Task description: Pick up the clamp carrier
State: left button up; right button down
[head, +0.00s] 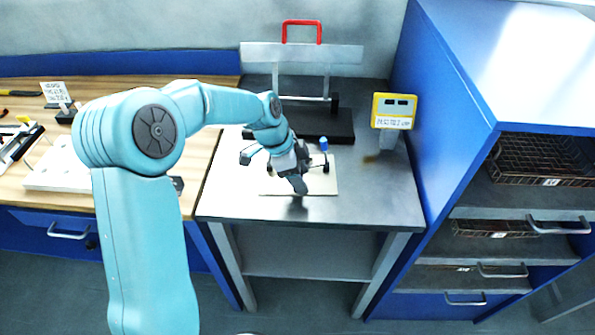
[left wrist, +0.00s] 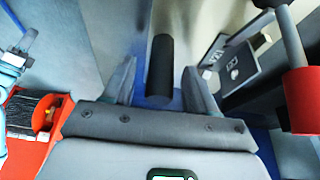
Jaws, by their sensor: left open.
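My left gripper (head: 285,168) is low over a pale board (head: 325,180) on the grey metal table. A small dark item with a blue knob (head: 323,144) is at the board, partly hidden by the gripper; it may be the clamp carrier, but I cannot tell for sure. In the left wrist view the left gripper (left wrist: 160,78) is open. A black cylinder (left wrist: 160,72) shows between its fingers, with gaps on both sides.
A stand with a red handle (head: 301,23) and dark base is at the table's back. A yellow-framed sign (head: 393,110) stands at right, beside a blue cabinet (head: 440,100) with wire baskets. A wooden bench (head: 150,95) is at left. The table's front right is clear.

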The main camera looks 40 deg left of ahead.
pick_arm(q)
jog(key=shift+d+f, duration=0.15)
jog(key=shift+c, duration=0.3)
jog(key=c, duration=1)
grip_shut()
jog(key=shift+w, duration=0.1)
